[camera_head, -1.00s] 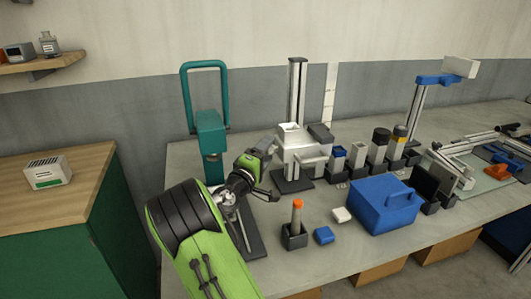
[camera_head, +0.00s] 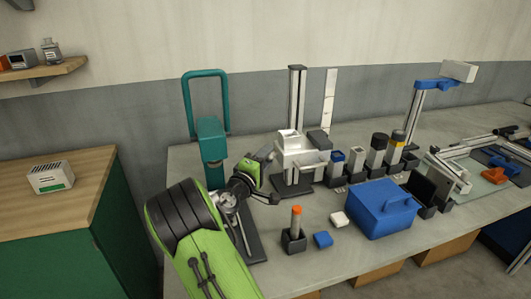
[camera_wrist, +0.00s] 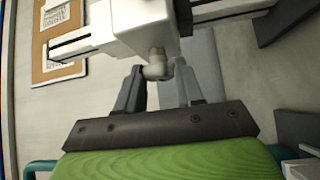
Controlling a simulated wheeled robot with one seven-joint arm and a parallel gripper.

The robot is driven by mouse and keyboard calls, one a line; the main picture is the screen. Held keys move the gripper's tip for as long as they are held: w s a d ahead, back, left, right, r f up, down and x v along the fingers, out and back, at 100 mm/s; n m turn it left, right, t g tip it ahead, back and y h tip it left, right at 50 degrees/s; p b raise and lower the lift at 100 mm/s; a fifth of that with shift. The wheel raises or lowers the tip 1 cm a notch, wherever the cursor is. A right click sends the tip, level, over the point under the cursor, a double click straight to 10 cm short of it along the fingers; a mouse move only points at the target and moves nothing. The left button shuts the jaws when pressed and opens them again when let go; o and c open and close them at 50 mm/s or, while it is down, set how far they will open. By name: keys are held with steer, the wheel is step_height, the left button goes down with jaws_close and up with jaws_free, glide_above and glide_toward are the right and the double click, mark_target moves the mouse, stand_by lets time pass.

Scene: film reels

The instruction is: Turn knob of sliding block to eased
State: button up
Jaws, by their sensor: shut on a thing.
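The white sliding block (camera_head: 298,155) sits on an upright metal column (camera_head: 297,95) at the middle of the bench. In the wrist view, the block (camera_wrist: 135,25) fills the top, with a small pale grey knob (camera_wrist: 157,66) sticking out of it toward me. My gripper (camera_wrist: 158,75) is shut on the knob, one dark finger on each side. In the head view, my gripper (camera_head: 269,155) is at the left side of the block, and the knob cannot be made out there. No marking for the knob's setting is readable.
A teal press (camera_head: 210,140) stands close left of my wrist. An orange-topped tube in a dark holder (camera_head: 294,238), a small blue block (camera_head: 323,239) and a blue box (camera_head: 383,208) lie in front and right. Several dark-based containers (camera_head: 375,152) stand right of the column.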

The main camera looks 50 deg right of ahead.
steer(key=n+g+y+p, duration=0.2)
steer(key=n+y+p, duration=0.1)
steer(key=p, duration=0.8)
steer(key=r+n+g+y+p, duration=0.1)
steer(key=n+g+y+p, duration=0.1)
steer(key=p, duration=1)
steer(key=shift+w+n+y, duration=0.15)
steer(key=shift+n+y, duration=0.45)
steer(key=shift+f+p, duration=0.1)
steer(key=shift+p, duration=0.25)
steer(key=o, duration=1)
steer(key=shift+o, duration=0.2)
steer(key=shift+d, duration=0.1)
step_height(320, 180, up, 10)
